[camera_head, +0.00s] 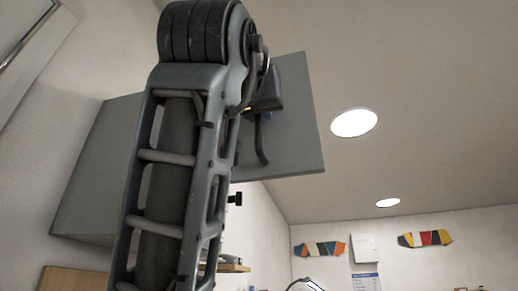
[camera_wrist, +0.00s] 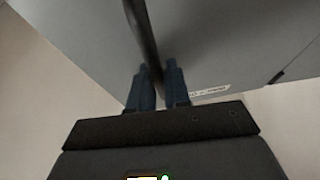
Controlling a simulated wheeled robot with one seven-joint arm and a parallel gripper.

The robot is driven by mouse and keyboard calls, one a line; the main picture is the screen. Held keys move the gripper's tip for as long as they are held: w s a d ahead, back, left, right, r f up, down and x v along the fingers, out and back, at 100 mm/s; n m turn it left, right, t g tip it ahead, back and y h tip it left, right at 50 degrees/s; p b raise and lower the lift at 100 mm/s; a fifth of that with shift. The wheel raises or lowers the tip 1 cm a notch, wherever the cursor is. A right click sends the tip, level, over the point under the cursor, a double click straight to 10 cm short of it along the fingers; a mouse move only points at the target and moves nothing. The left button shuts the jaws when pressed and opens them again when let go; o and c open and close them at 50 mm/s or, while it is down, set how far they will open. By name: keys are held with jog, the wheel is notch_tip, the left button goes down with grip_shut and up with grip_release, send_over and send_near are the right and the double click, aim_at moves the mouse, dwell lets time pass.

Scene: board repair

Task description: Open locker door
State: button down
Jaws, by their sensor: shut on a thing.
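The grey locker (camera_head: 90,180) is mounted high on the left wall, partly hidden behind my arm. A flat grey panel, its door (camera_head: 298,110), shows to the right of my arm. A dark bar handle (camera_head: 262,145) stands out from this panel. My gripper (camera_head: 264,92) is at the handle, mostly hidden by my arm in the head view. In the wrist view, the blue fingers of my gripper (camera_wrist: 157,78) are closed around the dark handle (camera_wrist: 142,32), in front of the grey door surface (camera_wrist: 220,45).
A small white label (camera_wrist: 209,91) is on the grey surface near its edge. A wooden shelf (camera_head: 234,267) lies below the locker, by the wall. Coloured boards (camera_head: 320,249) hang on the far wall. The space right of the door is free.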

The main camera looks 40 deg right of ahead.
jog(key=c, duration=1.4)
grip_release()
jog(key=shift+c, duration=0.2)
jog(key=shift+a, duration=0.1)
jog(key=b+v, duration=0.2)
jog(key=v, duration=0.5)
jog(key=shift+s+a+f, duration=0.15)
jog(key=shift+s+a, duration=0.05)
jog(key=shift+a, duration=0.05)
